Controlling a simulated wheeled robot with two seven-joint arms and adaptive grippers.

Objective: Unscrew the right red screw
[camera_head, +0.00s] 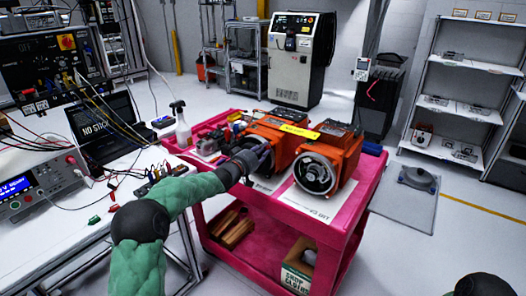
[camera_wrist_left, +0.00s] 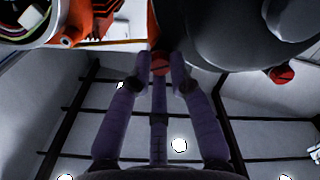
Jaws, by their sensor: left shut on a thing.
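My left gripper (camera_head: 250,166) reaches the front of the left orange motor (camera_head: 268,148) on the pink cart and hides much of its front. In the left wrist view my left gripper (camera_wrist_left: 160,72) has its purple fingers closed around a red screw (camera_wrist_left: 160,60) at the edge of a dark rounded housing (camera_wrist_left: 220,35). That view appears upside down, so this looks like the right screw. A second red screw (camera_wrist_left: 281,74) sits on the other side of the housing, apart from the fingers. The screws cannot be made out in the head view. My right gripper is not in view.
A second orange motor (camera_head: 328,158) with a round open front stands to the right on the pink cart (camera_head: 345,215). A spray bottle (camera_head: 181,125) stands at the cart's left. A bench with a power supply (camera_head: 40,190) and cables is close on the left.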

